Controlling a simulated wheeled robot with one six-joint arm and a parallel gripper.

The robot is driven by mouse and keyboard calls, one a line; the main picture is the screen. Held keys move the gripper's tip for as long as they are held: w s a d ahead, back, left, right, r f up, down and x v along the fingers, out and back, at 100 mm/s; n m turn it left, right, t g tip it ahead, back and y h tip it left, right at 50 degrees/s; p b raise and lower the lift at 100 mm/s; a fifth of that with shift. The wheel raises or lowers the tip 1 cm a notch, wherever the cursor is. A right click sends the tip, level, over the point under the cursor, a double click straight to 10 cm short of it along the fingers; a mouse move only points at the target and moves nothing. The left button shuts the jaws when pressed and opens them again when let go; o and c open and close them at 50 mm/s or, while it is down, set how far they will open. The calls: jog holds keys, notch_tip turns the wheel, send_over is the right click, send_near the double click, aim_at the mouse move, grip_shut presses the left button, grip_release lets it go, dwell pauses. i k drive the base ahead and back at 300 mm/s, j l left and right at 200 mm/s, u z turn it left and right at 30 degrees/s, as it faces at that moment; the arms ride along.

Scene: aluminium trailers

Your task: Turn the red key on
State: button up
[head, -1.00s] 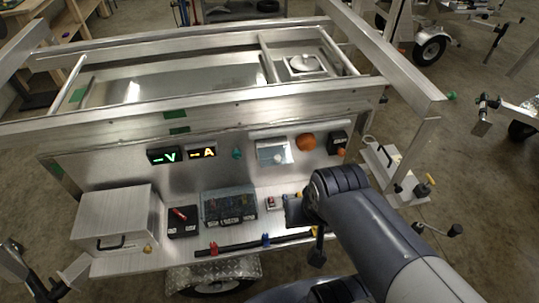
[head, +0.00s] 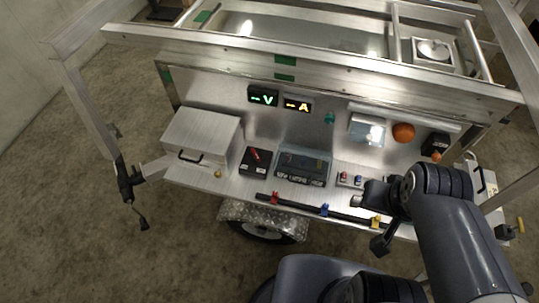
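The red key (head: 256,154) sits on top of a small black box (head: 256,168) on the trailer's metal shelf, left of the middle in the head view. Its handle lies slanted across the box top. My gripper (head: 362,200) is at the right end of the shelf, well to the right of the key and apart from it. It looks small and is partly hidden by my wrist, so I cannot tell whether its fingers are open or shut.
A clear-lidded fuse box (head: 302,166) stands right of the key box, and a metal case (head: 202,140) stands left of it. A black rail with coloured clips (head: 325,210) runs along the front edge. Lit V and A displays (head: 263,96) are on the panel behind.

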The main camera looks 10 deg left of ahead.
aim_at(257, 157)
jog(key=j+u, duration=0.1)
jog(key=j, duration=0.35)
jog(key=i+j+u, duration=0.15)
jog(key=j, duration=0.3)
jog(key=j+u, duration=0.1)
jog(key=j, duration=0.35)
jog(key=i+j+u, duration=0.15)
jog(key=j, duration=0.25)
